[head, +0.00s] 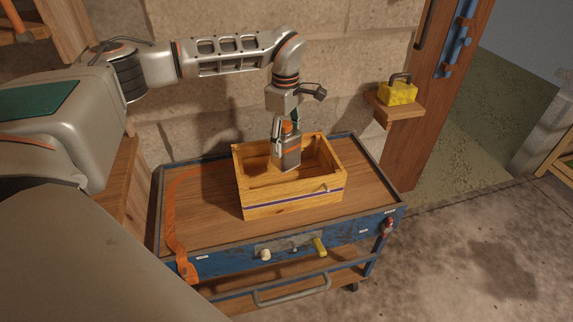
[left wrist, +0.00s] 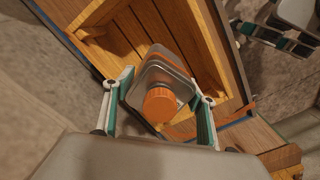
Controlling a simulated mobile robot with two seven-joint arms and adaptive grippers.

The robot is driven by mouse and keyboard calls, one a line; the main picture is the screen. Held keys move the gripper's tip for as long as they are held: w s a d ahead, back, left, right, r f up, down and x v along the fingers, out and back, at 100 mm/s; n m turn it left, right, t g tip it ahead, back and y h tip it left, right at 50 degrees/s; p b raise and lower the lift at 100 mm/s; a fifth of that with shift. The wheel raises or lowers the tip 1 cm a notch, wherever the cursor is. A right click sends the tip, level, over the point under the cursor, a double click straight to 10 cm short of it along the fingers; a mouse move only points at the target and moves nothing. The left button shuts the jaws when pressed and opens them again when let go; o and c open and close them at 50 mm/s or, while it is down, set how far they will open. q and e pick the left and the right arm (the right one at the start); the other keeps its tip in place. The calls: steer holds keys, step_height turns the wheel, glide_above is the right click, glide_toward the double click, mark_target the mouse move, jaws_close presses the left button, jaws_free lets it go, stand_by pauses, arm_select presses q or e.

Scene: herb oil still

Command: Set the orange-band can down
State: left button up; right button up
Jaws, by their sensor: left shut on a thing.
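The orange-band can (head: 289,153) is a grey metal can with an orange band and an orange cap, which shows in the left wrist view (left wrist: 161,104). My left gripper (head: 283,138) is shut on the can, with one green-padded finger on each side of it in the left wrist view (left wrist: 160,105). The can hangs roughly upright over the open wooden crate (head: 292,202), its lower part inside the rim. I cannot tell whether its base touches the crate floor. My right gripper is not clearly in the head view.
The crate stands on a blue-framed cart (head: 205,217) with a wooden top. An orange strap (head: 173,215) lies along the cart's left side. A yellow padlock-like block (head: 398,92) sits on a small wall shelf (head: 395,109).

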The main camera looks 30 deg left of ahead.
mark_target(286, 163)
arm_select(q)
step_height(286, 163, down, 3)
steer(key=shift+f, duration=0.8)
step_height(286, 163, down, 4)
steer(key=shift+b, duration=0.6)
steer(key=o, duration=1.6)
steer(key=shift+f, duration=0.15)
